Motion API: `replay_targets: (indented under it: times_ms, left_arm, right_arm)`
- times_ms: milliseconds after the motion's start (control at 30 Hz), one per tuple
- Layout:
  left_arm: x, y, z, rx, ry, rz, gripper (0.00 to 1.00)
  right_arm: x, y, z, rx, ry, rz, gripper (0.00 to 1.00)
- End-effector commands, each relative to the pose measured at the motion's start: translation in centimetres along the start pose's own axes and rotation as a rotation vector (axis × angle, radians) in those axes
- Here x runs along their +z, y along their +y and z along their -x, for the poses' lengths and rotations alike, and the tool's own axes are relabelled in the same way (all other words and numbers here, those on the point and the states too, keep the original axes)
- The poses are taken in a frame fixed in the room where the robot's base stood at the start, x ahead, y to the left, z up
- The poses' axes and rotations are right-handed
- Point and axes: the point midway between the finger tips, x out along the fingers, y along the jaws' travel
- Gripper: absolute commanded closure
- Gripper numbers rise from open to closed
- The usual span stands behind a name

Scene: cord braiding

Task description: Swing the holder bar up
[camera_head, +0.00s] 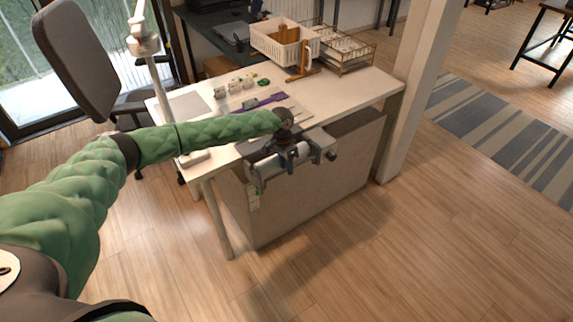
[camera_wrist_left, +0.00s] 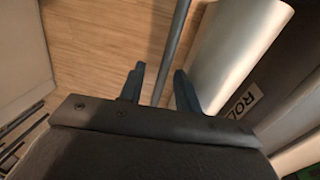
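A thin grey bar (camera_wrist_left: 177,42), which looks like the holder bar, runs between the two blue fingers of my left gripper (camera_wrist_left: 159,78) in the left wrist view. The fingers are apart, with a gap showing on each side of the bar. In the head view my left gripper (camera_head: 291,158) points down over a silver roll unit (camera_head: 270,170) at the table's front edge. The thin bar cannot be made out there. A pale cylinder (camera_wrist_left: 232,45) lies right of the fingers in the left wrist view. My right gripper is not in view.
The white table (camera_head: 350,85) carries a white basket (camera_head: 280,45), a wire rack (camera_head: 343,50), small clips and a purple strip (camera_head: 262,102). A cabinet (camera_head: 315,190) stands below. A pillar (camera_head: 415,80) rises at the right. The floor in front is clear.

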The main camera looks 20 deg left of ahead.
Motion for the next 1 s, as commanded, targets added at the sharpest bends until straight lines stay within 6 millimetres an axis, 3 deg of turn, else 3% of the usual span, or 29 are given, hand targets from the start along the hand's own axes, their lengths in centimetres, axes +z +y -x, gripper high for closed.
replay_targets:
  times_ms: [300, 500, 1000]
  left_arm:
    - [-0.01, 0.0, -0.25, 0.0, 0.0, 0.0, 0.67]
    - [-0.02, 0.01, -0.24, 0.0, 0.0, 0.0, 1.0]
    - [-0.09, -0.86, -0.08, 0.119, 0.002, 0.002, 1.0]
  right_arm:
    - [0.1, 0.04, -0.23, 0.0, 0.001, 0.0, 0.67]
    - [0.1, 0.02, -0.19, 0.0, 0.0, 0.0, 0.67]
    - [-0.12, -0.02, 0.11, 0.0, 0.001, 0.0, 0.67]
